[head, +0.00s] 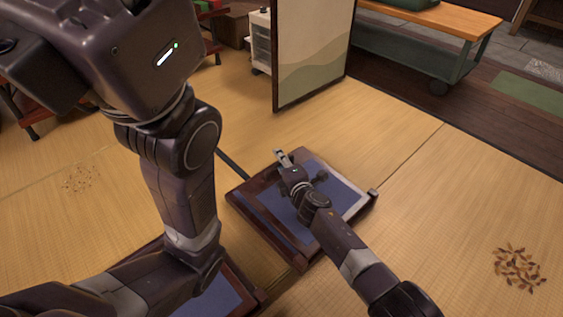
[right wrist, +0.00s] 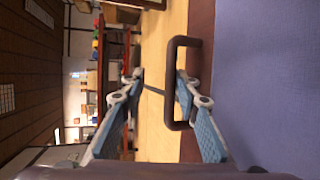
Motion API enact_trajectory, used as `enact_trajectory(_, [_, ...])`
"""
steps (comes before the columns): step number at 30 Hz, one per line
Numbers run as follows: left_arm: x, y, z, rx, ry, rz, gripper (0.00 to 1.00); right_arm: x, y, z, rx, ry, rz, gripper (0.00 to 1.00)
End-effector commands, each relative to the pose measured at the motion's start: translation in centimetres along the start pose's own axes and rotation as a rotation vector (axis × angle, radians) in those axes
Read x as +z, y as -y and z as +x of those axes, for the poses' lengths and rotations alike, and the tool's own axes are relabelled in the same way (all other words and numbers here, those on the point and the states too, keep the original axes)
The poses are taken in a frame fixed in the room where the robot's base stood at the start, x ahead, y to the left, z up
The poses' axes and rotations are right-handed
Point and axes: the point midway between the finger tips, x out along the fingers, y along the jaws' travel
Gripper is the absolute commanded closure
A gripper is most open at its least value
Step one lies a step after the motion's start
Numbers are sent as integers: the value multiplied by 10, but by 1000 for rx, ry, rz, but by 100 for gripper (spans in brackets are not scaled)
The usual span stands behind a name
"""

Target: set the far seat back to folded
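The far seat (head: 344,193) is a dark wooden frame with a blue pad, low on the tatami in the head view. Its blue surface (right wrist: 265,70) fills the right side of the right wrist view. A dark loop handle (right wrist: 174,85) stands out from the wooden edge there. My right gripper (head: 283,157) is over the seat's far edge; in the right wrist view (right wrist: 160,78) it is open, with the handle's bar between its fingers. I cannot tell whether a finger touches it. My left arm rises at the left; its fingertips are not visible.
A near seat (head: 228,293) with a blue pad lies partly hidden behind my left arm. A standing panel (head: 313,50) and a wheeled bench (head: 440,17) are at the back. Dry leaves (head: 517,268) lie at the right.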

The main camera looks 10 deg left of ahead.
Motion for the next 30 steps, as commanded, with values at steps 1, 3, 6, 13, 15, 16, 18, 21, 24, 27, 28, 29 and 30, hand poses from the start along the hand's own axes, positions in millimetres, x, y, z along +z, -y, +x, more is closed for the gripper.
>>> enact_trajectory(1, [0,0,0,0,0,0,60,-2,-4,0,6,-3,0,73])
enact_trajectory(3, [0,0,0,0,1,0,60,-2,-4,0,6,-4,0,73])
enact_trajectory(6, [2,1,-1,-4,7,0,60,-1,-4,0,7,-3,0,73])
enact_trajectory(13, [1,1,0,-2,4,0,60,4,-7,-8,13,4,-8,73])
enact_trajectory(15, [1,0,0,-2,3,0,60,4,-7,-13,14,5,-8,73])
enact_trajectory(16, [1,0,0,-2,3,0,60,4,-6,-15,12,4,-7,73])
enact_trajectory(18, [1,0,0,-1,2,0,60,2,-4,-22,8,-1,-6,73])
enact_trajectory(21, [0,0,0,-1,2,0,60,0,-2,-31,5,-1,-1,73])
enact_trajectory(24, [0,0,0,-1,1,0,60,0,-1,-42,4,-1,-1,73])
enact_trajectory(27, [0,0,0,-1,1,0,60,0,0,-53,2,-3,-1,73])
enact_trajectory(28, [0,0,0,-1,1,0,60,0,0,-56,2,-2,-1,73])
enact_trajectory(29, [0,0,0,-1,1,0,60,0,0,-60,2,-2,0,73])
enact_trajectory(30, [0,0,0,-1,1,0,60,0,0,-64,1,-1,0,73])
